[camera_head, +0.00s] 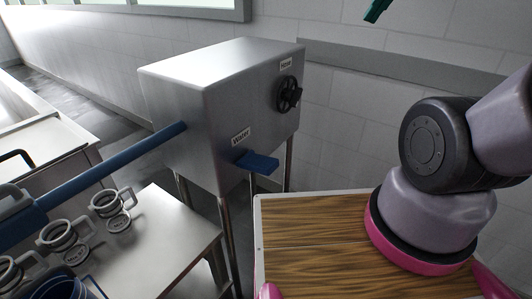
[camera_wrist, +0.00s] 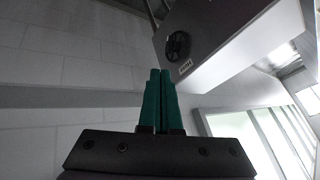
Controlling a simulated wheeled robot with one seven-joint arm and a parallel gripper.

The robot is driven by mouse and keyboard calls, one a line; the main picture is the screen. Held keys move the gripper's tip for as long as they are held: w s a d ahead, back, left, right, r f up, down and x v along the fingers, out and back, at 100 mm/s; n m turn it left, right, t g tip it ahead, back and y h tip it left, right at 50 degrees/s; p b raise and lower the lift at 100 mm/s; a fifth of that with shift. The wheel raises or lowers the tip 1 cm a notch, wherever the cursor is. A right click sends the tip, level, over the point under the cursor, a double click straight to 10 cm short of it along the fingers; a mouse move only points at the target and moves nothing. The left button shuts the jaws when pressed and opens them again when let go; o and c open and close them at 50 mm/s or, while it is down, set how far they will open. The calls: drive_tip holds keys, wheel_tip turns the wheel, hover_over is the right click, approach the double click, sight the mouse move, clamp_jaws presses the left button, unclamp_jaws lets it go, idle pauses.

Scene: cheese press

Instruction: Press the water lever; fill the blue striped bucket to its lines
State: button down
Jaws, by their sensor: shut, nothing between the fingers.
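The blue water lever (camera_head: 257,162) sticks out of the steel box (camera_head: 213,78), beside its "Water" label. A blue pipe (camera_head: 115,165) runs from the box's left side down to a blue nozzle at the left edge. The blue bucket (camera_head: 70,287) is cut off at the bottom left, below the nozzle; its lines and water level cannot be made out. My gripper (camera_wrist: 160,75) has green fingers, shut together and empty, facing the wall and box in the wrist view. A green fingertip (camera_head: 376,10) shows at the top of the head view, well above and right of the lever.
A black handwheel (camera_head: 288,95) is on the box near its upper right. Grey clamp-like molds (camera_head: 112,208) stand on a steel table (camera_head: 165,245) at the left. A wooden top (camera_head: 310,245) lies in front, around my arm's base. Space between fingertip and lever looks clear.

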drive_tip(key=w+a+f+n+g+h, duration=0.1)
drive_tip(key=w+a+f+n+g, duration=0.3)
drive_tip(key=n, duration=0.5)
drive_tip(key=n+g+h, duration=0.3)
drive_tip(key=n+g, duration=0.1)
drive_tip(key=n, duration=1.8)
hover_over(268, 163)
drive_tip(key=w+a, duration=0.2)
drive_tip(key=a, duration=0.1)
drive_tip(key=w+a+x, duration=0.1)
drive_tip(key=a+x, duration=0.1)
drive_tip(key=x, duration=0.7)
drive_tip(key=w+a+f+x, duration=0.1)
drive_tip(key=a+x, duration=0.1)
drive_tip(key=x, duration=0.8)
drive_tip(key=shift+w+d+r, duration=0.1)
drive_tip(key=shift+d+r, duration=0.05)
drive_tip(key=shift+d, duration=0.25)
drive_tip(key=x, duration=1.4)
drive_tip(key=shift+a, duration=0.25)
